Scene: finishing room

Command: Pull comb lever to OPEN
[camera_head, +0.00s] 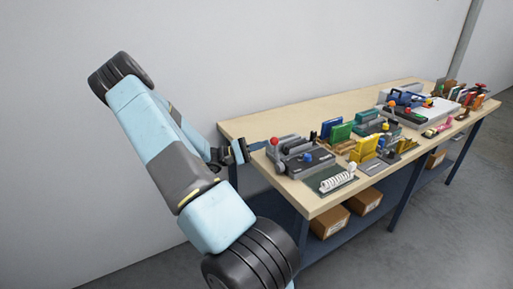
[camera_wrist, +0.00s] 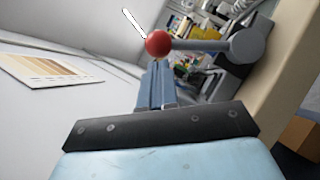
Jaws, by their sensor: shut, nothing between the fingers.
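A lever with a red ball knob (camera_head: 275,142) stands at the left end of a grey machine (camera_head: 310,162) on the near left of the workbench. In the wrist view the red knob (camera_wrist: 158,43) sits on a grey rod that runs right to a round grey hub (camera_wrist: 247,45). My gripper (camera_head: 258,147) is at the bench's left edge, just left of the knob. In the wrist view its fingers (camera_wrist: 156,72) are shut and empty, with the knob just past their tips. I cannot tell whether they touch it. No OPEN mark is readable.
The workbench (camera_head: 262,122) has clear room along its back. A white coil (camera_head: 337,180) lies on a green base in front of the machine. Yellow, green and blue items crowd the bench to the right. Cardboard boxes (camera_head: 329,222) stand on the lower shelf.

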